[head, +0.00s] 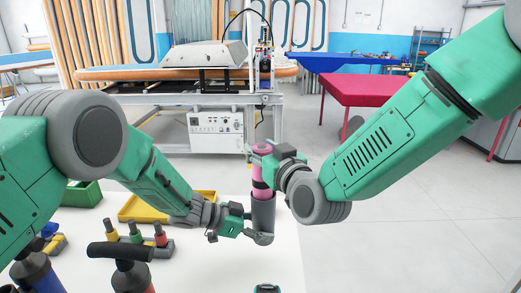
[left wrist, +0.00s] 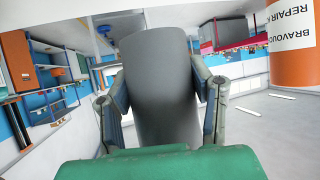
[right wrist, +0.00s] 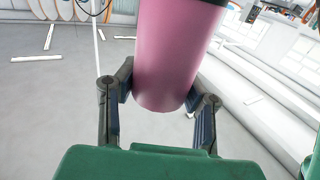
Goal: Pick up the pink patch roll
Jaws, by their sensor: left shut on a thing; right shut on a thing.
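The pink patch roll (head: 262,150) stands upright above the white table in the head view, with a dark band around it. My right gripper (head: 272,172) is shut on it from the right. In the right wrist view the pink roll (right wrist: 175,60) sits between the two fingers and one end of it shows. A grey cylinder (head: 263,212) is directly below the pink roll. My left gripper (head: 252,222) is shut on this cylinder from the left. The left wrist view shows the grey cylinder (left wrist: 160,85) between its fingers. I cannot tell whether the roll enters the cylinder.
The white table (head: 215,265) holds a yellow tray (head: 130,208), a green bin (head: 83,194), a rack of colored-handled tools (head: 160,236) and a black-handled pump (head: 122,252). An orange labelled cylinder (left wrist: 292,50) shows in the left wrist view. Floor (head: 420,215) is open at right.

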